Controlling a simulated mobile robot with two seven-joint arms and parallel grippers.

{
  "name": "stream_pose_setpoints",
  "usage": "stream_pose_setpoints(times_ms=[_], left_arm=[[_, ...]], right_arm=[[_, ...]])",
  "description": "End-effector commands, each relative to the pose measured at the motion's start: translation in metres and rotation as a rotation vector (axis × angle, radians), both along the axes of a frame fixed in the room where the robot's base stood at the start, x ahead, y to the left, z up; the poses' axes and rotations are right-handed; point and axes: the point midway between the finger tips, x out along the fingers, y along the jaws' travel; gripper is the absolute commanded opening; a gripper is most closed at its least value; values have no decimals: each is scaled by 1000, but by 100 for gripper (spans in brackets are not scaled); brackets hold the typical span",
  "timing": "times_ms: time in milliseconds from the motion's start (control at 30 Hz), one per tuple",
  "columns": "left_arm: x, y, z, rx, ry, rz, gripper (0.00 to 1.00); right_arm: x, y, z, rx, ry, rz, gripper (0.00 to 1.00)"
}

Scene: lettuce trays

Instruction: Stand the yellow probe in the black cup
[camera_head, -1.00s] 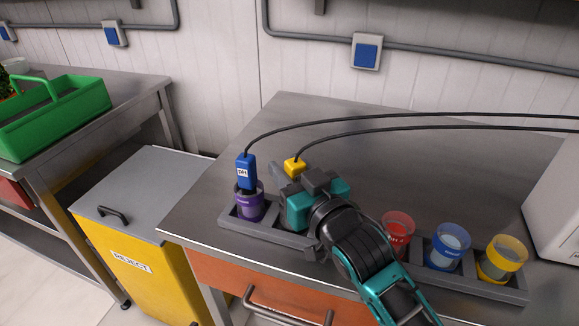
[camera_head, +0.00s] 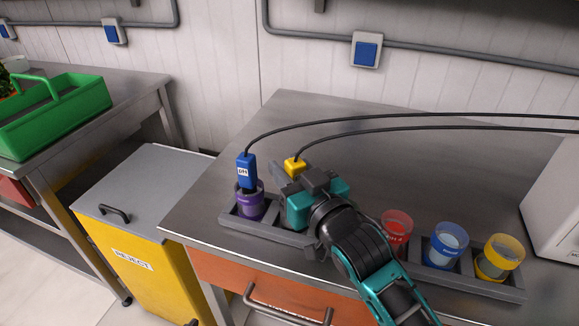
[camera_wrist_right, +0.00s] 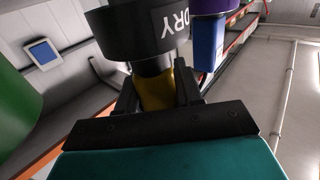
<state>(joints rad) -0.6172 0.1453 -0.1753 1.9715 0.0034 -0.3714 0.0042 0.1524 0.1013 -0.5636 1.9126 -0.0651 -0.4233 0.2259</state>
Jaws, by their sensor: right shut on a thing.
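The yellow probe (camera_head: 294,167) has a black cable from its top and stands roughly upright at my right gripper (camera_head: 287,185). The gripper is shut on the probe; its two dark fingers show on either side of the yellow body (camera_wrist_right: 157,92) in the right wrist view. There, the black cup (camera_wrist_right: 122,32), labelled DRY upside down, is right at the probe's lower end. The shaft appears to run into the cup's mouth, but its depth cannot be told. In the head view my gripper hides the cup. My left gripper is not in view.
A grey rack (camera_head: 263,232) on the steel table (camera_head: 400,165) holds a purple cup (camera_head: 250,206) with a blue pH probe (camera_head: 246,172) at left. Red (camera_head: 396,228), blue (camera_head: 445,246) and yellow (camera_head: 499,257) cups stand at right. Cables cross the table.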

Motion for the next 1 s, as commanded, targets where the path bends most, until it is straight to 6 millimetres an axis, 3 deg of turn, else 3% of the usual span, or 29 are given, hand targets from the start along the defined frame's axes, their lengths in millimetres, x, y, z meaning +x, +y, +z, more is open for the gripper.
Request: stream_pose_setpoints(times_ms=[833, 867, 1000], left_arm=[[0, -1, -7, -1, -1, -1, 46], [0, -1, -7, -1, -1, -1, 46], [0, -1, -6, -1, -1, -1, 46]], right_arm=[[0, 0, -12, 0, 0, 0, 4], [0, 0, -12, 0, -1, 0, 36], [0, 0, -12, 0, 0, 0, 46]])
